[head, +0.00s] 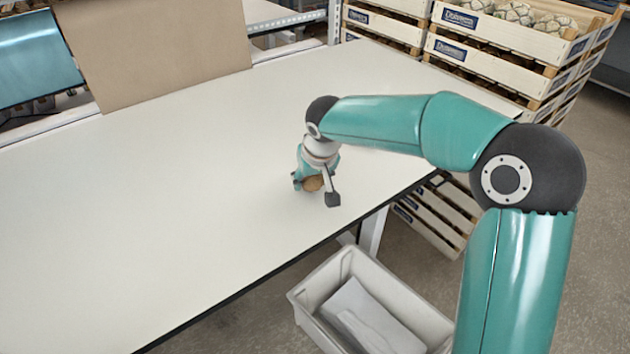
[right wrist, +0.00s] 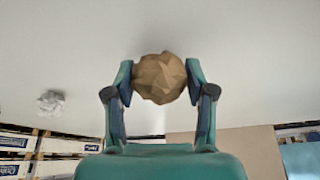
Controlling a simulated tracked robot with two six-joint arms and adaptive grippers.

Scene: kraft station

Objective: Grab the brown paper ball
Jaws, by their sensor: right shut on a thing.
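The brown paper ball (head: 313,183) is a faceted, crumpled ball low over the white table (head: 150,210), near its right part. My right gripper (head: 316,189) is shut on it, with a finger on either side. In the right wrist view the ball (right wrist: 160,78) sits between the two fingertips of the gripper (right wrist: 160,84). I cannot tell whether the ball touches the table. My left gripper is not in view.
A grey-white crumpled ball (right wrist: 50,102) shows at the left of the right wrist view. A brown board (head: 155,45) stands at the table's back edge. Wooden crates (head: 490,60) are stacked at the back right. A grey bin (head: 400,295) stands below the front edge. The table's left is clear.

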